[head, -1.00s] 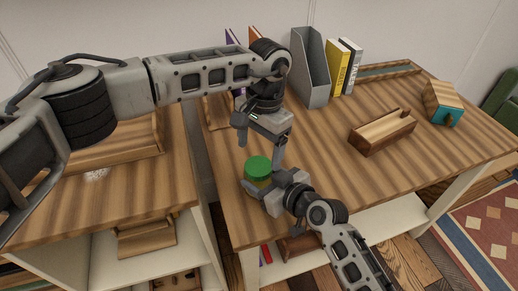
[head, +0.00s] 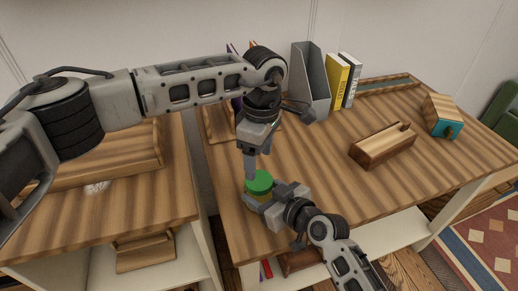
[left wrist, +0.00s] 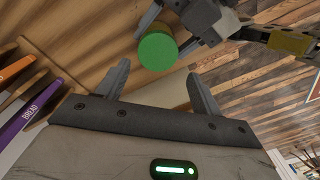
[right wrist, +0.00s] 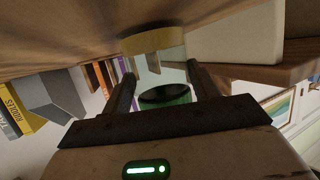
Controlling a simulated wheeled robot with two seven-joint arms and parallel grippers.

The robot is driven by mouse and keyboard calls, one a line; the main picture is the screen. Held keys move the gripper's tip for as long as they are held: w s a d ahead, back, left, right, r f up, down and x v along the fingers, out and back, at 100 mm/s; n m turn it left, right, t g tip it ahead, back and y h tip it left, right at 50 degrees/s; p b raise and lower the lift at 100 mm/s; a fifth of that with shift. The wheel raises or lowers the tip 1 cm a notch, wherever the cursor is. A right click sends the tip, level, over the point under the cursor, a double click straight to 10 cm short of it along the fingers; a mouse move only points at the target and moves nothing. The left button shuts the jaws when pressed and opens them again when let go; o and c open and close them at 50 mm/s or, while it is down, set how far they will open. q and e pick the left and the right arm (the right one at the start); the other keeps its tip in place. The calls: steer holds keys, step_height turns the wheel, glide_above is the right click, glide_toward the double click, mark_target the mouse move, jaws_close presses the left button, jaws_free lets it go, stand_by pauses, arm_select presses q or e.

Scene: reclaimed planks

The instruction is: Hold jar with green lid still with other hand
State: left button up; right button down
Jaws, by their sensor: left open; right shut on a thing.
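The jar with the green lid (head: 259,182) stands upright near the front left of the right-hand table. Its lid shows as a green disc in the left wrist view (left wrist: 158,51). My right gripper (head: 256,204) is shut on the jar's body from the front right. In the right wrist view, which is upside down, the jar's yellowish lower part (right wrist: 152,41) and dark green lid sit between the fingers. My left gripper (left wrist: 158,70) is open and points down just above the lid. The lid lies just past its fingertips; contact cannot be told.
A slotted wooden block (head: 383,146) and a teal-faced wooden box (head: 443,116) lie to the right. A grey file holder (head: 310,80) and books (head: 338,80) stand at the back. A gap separates this table from the left one. The table's middle is clear.

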mark_target(259, 180)
arm_select(q)
steer(key=n, duration=0.5)
steer(key=shift+r, duration=0.25)
steer(key=n, duration=0.5)
steer(key=shift+r, duration=0.2)
steer(key=n, duration=0.4)
steer(key=shift+r, duration=0.15)
steer(key=n, duration=0.3)
steer(key=shift+r, duration=0.15)
steer(key=shift+f, duration=4.05)
